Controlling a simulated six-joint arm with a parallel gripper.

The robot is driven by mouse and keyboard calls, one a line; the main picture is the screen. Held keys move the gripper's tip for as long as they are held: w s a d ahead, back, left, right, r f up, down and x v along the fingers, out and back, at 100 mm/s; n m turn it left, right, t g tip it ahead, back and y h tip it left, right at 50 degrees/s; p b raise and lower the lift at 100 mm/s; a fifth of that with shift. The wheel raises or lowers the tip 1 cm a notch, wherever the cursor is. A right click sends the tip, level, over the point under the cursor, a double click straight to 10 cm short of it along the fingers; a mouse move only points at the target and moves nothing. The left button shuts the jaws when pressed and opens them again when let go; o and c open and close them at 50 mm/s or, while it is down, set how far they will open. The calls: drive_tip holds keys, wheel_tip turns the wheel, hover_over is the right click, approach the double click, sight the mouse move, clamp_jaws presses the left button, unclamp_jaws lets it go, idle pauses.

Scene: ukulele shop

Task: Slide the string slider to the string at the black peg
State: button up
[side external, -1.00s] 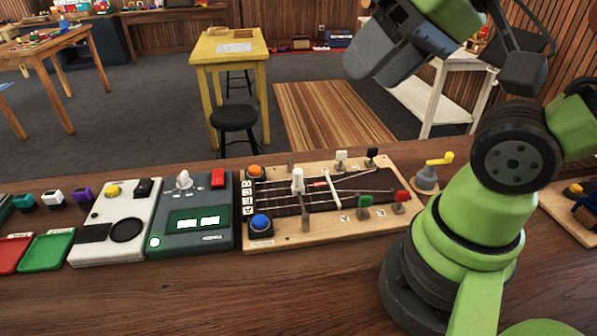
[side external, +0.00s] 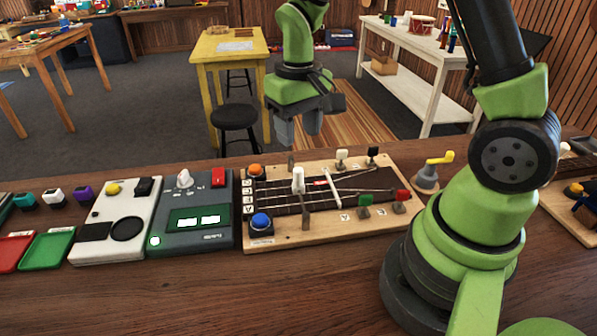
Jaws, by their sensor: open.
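The string board (side external: 330,225) is a pale wooden plate with dark strips and several strings. A white upright knob (side external: 298,178), apparently the string slider, stands over the strings near the left part of the board, between two grey posts. I cannot tell exactly which string it is at. The black peg (side external: 373,152) is at the board's back right, beside the white peg (side external: 341,155). The green peg (side external: 365,200) and red peg (side external: 401,196) are at the front right. My gripper (side external: 299,134) is open and empty, pointing down above and behind the knob, apart from it.
An orange button (side external: 255,171) and a blue button (side external: 261,222) sit at the board's left end. A dark tuner box (side external: 195,240) with a lit display stands left of the board. A yellow crank (side external: 438,160) is to the right. The table front is clear.

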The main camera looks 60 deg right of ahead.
sight(298, 169)
wheel_tip(298, 169, down, 10)
drive_tip(key=shift+r, duration=0.1)
drive_tip(key=shift+c, duration=0.4)
clamp_jaws()
